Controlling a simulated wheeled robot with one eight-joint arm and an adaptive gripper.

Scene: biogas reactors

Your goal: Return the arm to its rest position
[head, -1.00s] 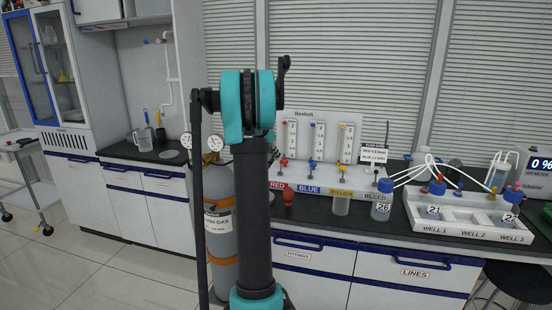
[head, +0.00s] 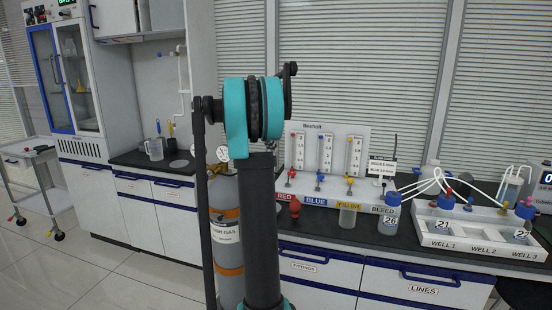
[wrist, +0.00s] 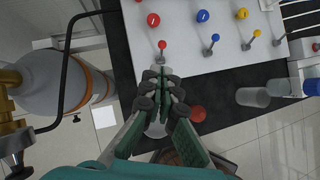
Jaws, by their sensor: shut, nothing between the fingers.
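My arm (head: 260,200), teal and black, stands upright in the middle of the head view, its bent joint in front of the window blinds. My gripper (wrist: 160,78) shows in the wrist view with its dark green and grey fingers together and nothing held. It is over the front edge of the black bench top, below the white valve panel (wrist: 205,25). A pale translucent object shows partly behind the fingers; I cannot tell what it is. In the head view my gripper cannot be made out.
A grey gas cylinder (head: 226,245) with gauges stands close beside my arm. A red bulb (head: 295,207), a sample cup (head: 347,217), a bleed bottle (head: 389,215) and a white well tray (head: 470,255) are on the bench. A trolley (head: 30,175) stands left; floor there is clear.

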